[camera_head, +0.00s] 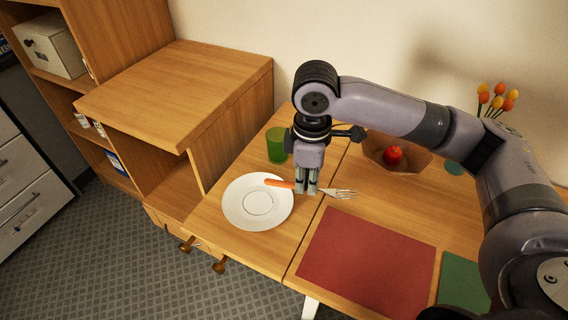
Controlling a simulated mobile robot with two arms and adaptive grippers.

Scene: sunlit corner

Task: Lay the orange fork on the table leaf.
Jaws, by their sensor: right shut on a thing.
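The orange fork (280,183) has an orange handle and metal tines that point right. My right gripper (307,190) points down and is shut on the fork around its middle. The handle end reaches over the edge of the white plate (236,218), and the tines are over the seam by the red mat. I cannot tell whether the fork touches the surface or hangs just above it. The table leaf (213,226) is the wooden left section, left of the seam, and it bears the plate. My left gripper is not in view.
A green cup (276,145) stands behind the plate. A red placemat (369,262) and a green one (462,283) lie at the right. A wooden bowl (372,150) with a red fruit (392,155) stands at the back. A wooden cabinet (180,85) borders the leaf's left.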

